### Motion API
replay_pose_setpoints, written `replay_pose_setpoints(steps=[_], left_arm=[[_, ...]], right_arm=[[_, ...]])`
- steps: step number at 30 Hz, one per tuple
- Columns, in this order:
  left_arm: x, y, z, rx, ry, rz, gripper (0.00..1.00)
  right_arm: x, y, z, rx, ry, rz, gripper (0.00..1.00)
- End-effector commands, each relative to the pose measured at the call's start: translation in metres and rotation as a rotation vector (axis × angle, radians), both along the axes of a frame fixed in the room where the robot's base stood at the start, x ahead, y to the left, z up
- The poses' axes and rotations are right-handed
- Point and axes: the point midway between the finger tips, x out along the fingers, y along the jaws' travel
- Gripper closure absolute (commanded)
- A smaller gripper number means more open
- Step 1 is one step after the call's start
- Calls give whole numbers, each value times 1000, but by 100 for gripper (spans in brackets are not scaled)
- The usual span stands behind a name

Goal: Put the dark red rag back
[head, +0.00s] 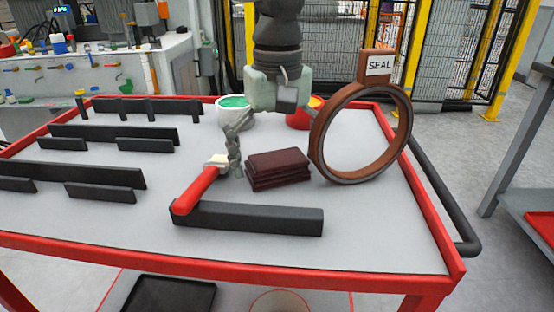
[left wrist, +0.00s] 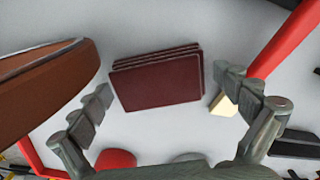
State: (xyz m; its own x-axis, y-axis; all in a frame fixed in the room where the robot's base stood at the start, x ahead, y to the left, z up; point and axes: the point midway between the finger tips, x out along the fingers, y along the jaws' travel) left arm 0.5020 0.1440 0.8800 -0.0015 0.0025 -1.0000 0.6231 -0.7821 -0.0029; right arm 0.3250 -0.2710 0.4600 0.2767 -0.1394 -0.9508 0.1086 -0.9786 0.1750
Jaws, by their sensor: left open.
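The dark red rag (head: 278,168) is a folded, layered stack lying flat on the grey top of the red-rimmed cart (head: 385,225). My left gripper (head: 272,146) points down just above and behind it. In the left wrist view the fingers of my left gripper (left wrist: 165,88) are spread wide, one on each side of the rag (left wrist: 158,82), with nothing held. The rag looks apart from both fingers. In the head view, one finger is plain at the rag's left; the other is hard to make out. My right gripper is not in view.
A brown ring labelled SEAL (head: 318,150) stands close right of the rag. A red-handled brush (head: 197,188) leans on a black bar (head: 250,218) at the front left. A white tub with green contents (head: 233,104) and a red tub (head: 300,118) stand behind. Black rails (head: 85,175) line the left.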

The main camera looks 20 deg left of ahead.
Motion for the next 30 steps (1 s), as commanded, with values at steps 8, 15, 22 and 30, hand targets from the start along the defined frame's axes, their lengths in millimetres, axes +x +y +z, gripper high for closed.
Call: replay_pose_setpoints(steps=[8, 15, 22, 30], left_arm=[[1, 0, 23, 0, -4, 1, 0], [1, -1, 76, 0, -4, 1, 0], [1, 0, 113, -1, -1, 1, 0], [0, 0, 124, 0, 0, 0, 0]], right_arm=[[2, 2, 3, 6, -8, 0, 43], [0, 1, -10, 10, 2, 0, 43], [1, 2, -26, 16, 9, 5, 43], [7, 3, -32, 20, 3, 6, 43]])
